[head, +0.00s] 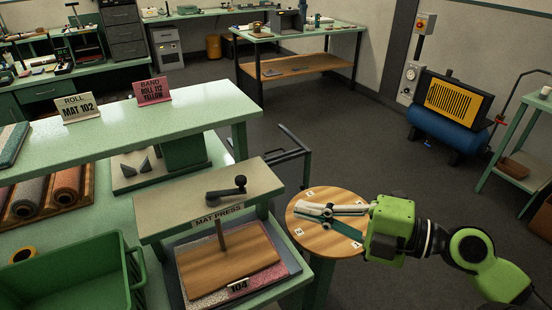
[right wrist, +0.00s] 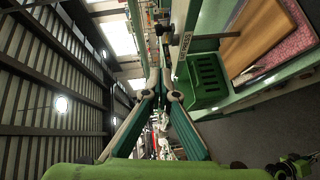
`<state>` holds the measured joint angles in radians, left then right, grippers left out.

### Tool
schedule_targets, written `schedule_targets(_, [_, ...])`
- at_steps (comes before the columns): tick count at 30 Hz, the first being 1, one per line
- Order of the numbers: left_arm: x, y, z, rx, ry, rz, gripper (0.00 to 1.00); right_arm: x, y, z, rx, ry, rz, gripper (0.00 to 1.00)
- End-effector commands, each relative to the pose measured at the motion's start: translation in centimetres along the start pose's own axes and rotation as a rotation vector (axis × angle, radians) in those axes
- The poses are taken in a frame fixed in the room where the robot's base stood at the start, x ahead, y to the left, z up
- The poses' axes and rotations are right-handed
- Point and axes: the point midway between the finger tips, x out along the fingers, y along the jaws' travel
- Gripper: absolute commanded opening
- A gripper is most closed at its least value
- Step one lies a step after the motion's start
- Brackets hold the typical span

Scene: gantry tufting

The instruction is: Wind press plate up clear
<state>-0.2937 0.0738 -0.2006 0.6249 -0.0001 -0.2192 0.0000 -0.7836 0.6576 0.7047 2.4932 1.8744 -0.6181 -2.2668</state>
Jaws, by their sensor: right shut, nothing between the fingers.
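The mat press has a grey top beam (head: 160,215) labelled MAT PRESS, with a black crank handle (head: 226,188) on top. A screw (head: 221,236) runs down from the beam to the wooden press plate (head: 225,265). The plate lies over a speckled mat (head: 197,247); I cannot tell whether they touch. The plate also shows at the upper right of the right wrist view (right wrist: 258,38). My right gripper (head: 316,214) is shut and empty, right of the press and above a round wooden table, apart from the crank. My left gripper is not in view.
The round table (head: 318,248) carries small white tags. A green crate (head: 75,275) stands left of the press. A raised green shelf (head: 195,107) with name signs runs behind it. A blue compressor (head: 447,130) stands at the far right. The dark floor between is open.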

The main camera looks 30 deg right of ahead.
Motion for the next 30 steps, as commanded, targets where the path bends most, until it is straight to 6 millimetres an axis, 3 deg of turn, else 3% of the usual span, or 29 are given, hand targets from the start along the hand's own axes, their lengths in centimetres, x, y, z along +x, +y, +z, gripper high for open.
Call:
schedule_targets(8, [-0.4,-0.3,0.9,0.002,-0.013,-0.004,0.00,0.5,0.1,-1.1,-0.064,0.013,-0.003,0.00])
schedule_targets(15, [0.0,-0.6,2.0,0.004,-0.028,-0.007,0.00,2.8,0.0,-1.1,-0.067,0.017,-0.004,0.00])
schedule_targets(22, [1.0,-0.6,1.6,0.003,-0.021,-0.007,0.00,5.0,0.0,-1.1,-0.068,0.015,-0.001,0.00])
schedule_targets(30, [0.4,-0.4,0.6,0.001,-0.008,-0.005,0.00,7.2,0.4,-1.1,-0.063,0.013,0.003,0.00])
